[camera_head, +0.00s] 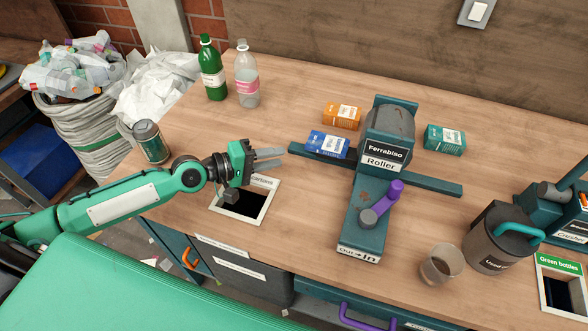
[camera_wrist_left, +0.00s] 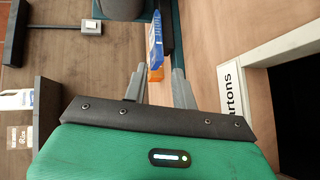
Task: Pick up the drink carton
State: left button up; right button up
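A blue carton (camera_head: 328,144) stands at the left end of the roller's dark bar. An orange carton (camera_head: 342,116) stands behind it, and a teal carton (camera_head: 445,139) is to the right of the roller. My left gripper (camera_head: 283,158) is open and empty, above the table left of the blue carton, fingers pointing toward it. In the left wrist view, a blue and orange carton shape (camera_wrist_left: 155,48) shows beyond the two parted fingers (camera_wrist_left: 160,82), not touching them as far as I can see. My right gripper is not in view.
The "Cartons" opening (camera_head: 262,217) lies below my left gripper. The roller machine (camera_head: 360,215) stands mid-table. A green bottle (camera_head: 212,70), a clear bottle (camera_head: 246,75) and a can (camera_head: 150,142) stand to the left. A cup (camera_head: 441,264) and a lidded container (camera_head: 492,237) are at right.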

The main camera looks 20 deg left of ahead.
aim_at(313, 150)
pick_arm(q)
jog(key=shift+s+a+f+n, duration=0.15)
jog(key=shift+s+a+n, duration=0.05)
jog(key=shift+n, duration=0.1)
jog(key=shift+w+p, duration=0.2)
jog(key=shift+p, duration=0.1)
jog(key=p+x, duration=0.3)
jog(key=x, duration=0.4)
jog(key=shift+w+d, duration=0.2)
jog(key=shift+d, duration=0.05)
jog(key=shift+x, duration=0.95)
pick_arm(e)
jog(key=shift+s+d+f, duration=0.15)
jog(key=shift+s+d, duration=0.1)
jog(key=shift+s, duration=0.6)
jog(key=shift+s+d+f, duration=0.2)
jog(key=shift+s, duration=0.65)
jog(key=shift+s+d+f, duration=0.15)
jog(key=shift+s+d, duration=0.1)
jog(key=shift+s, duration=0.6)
